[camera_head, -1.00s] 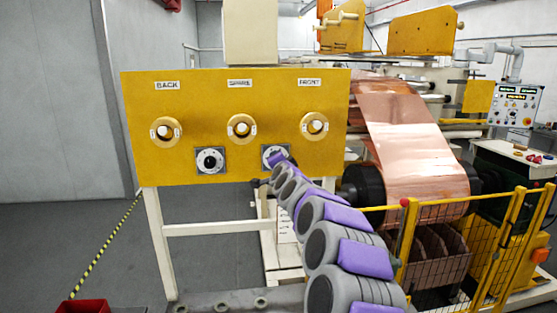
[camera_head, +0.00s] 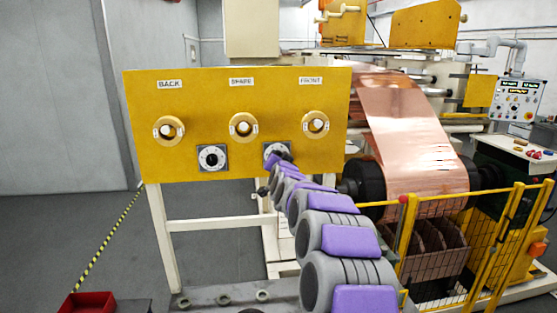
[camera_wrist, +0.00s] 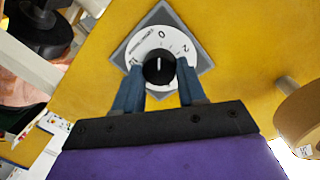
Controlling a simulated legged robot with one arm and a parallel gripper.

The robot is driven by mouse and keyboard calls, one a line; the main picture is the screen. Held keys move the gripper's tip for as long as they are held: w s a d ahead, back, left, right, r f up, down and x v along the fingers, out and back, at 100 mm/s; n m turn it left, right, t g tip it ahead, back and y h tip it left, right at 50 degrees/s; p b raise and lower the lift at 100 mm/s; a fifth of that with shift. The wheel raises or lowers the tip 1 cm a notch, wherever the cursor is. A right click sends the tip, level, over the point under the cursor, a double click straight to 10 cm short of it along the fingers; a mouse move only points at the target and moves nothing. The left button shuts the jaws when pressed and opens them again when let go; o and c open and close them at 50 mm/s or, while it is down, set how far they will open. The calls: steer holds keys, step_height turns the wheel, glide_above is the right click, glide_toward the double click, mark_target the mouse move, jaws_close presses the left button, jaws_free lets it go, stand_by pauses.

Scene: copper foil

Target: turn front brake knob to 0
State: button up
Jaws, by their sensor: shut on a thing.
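The front brake knob (camera_wrist: 159,70) is black with a white line, on a round white dial (camera_wrist: 141,48) with printed numbers and a grey square plate. In the wrist view the line points up, roughly at the 0. My gripper (camera_wrist: 158,88) has its two blue-grey fingers on either side of the knob, shut on it. In the head view the dial plate (camera_head: 271,147) sits under the FRONT side of the yellow panel (camera_head: 200,100). My gripper (camera_head: 284,158) and arm hide much of it.
A second dial (camera_head: 212,157) is left of it on the panel. Three round yellow fittings sit above, under BACK, SPARE and FRONT labels. A copper foil roll (camera_head: 420,150) and yellow mesh fence (camera_head: 480,245) stand right. A red bin (camera_head: 88,305) is low left.

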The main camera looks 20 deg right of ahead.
steer(key=shift+f, duration=0.35)
steer(key=o, duration=1)
steer(key=shift+w, duration=0.2)
steer(key=shift+o, duration=0.3)
steer(key=shift+s+d+r, duration=0.1)
steer(key=shift+s+r, duration=0.1)
steer(key=shift+r, duration=0.05)
steer(key=b+v, duration=0.1)
steer(key=v, duration=1.6)
steer(key=shift+s, duration=0.1)
